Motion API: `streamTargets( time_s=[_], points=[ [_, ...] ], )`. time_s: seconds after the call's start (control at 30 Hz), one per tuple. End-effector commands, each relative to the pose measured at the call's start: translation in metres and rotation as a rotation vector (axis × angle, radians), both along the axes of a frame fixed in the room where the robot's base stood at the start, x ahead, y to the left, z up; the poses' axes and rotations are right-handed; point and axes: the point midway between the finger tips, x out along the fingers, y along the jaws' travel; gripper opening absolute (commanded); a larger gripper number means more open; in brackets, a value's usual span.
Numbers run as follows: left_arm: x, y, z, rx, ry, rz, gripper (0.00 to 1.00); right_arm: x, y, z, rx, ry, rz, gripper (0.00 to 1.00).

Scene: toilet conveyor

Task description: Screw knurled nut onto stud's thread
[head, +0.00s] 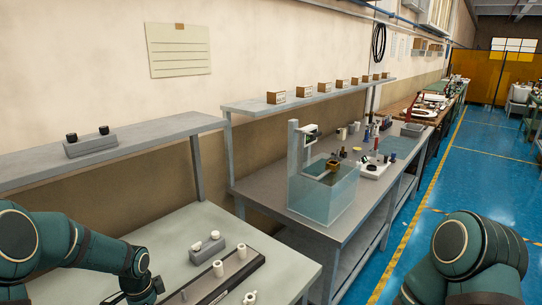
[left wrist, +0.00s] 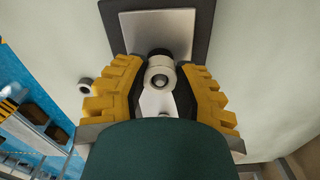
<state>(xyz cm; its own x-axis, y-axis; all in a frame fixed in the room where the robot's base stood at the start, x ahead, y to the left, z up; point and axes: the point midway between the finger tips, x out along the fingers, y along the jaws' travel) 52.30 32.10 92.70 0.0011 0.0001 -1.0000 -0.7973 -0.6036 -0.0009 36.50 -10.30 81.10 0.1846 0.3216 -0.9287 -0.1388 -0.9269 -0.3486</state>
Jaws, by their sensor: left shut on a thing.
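In the left wrist view, my left gripper (left wrist: 160,80) has its yellow-padded fingers closed on a small pale round piece (left wrist: 158,88), which looks like the knurled nut. A grey round centre shows in its middle, possibly the stud's end; I cannot tell whether the threads are engaged. A black round part (left wrist: 160,52) shows just beyond it, over a grey plate (left wrist: 150,32) on a dark base. In the head view, the left gripper (head: 142,294) is low at the bottom left, partly cut off. My right gripper is out of view.
A dark tray (head: 250,268) with white cylinders (head: 218,268) lies on the pale table beside the left gripper. A grey block (head: 208,252) with white pieces stands behind it. A shelf (head: 40,165) hangs above. In the wrist view a small white ring (left wrist: 85,86) lies left.

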Motion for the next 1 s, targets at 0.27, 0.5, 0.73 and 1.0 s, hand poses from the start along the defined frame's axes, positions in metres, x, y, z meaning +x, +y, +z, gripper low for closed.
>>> streamTargets(
  time_s=[0.27, 0.5, 0.73, 1.0],
  points=[
    [-0.001, 0.0, -0.001, 0.0, 0.004, -0.099, 0.37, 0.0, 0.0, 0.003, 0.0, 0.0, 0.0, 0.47],
    [-0.001, 0.0, 0.0, 0.0, 0.002, -0.097, 0.37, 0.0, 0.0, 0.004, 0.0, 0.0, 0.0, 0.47],
    [0.0, 0.0, 0.014, 0.0, 0.001, -0.096, 0.37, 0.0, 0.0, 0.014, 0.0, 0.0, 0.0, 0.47],
    [0.0, 0.0, 0.031, 0.001, 0.001, -0.095, 0.37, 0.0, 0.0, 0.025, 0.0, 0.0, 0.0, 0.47]
  ],
)
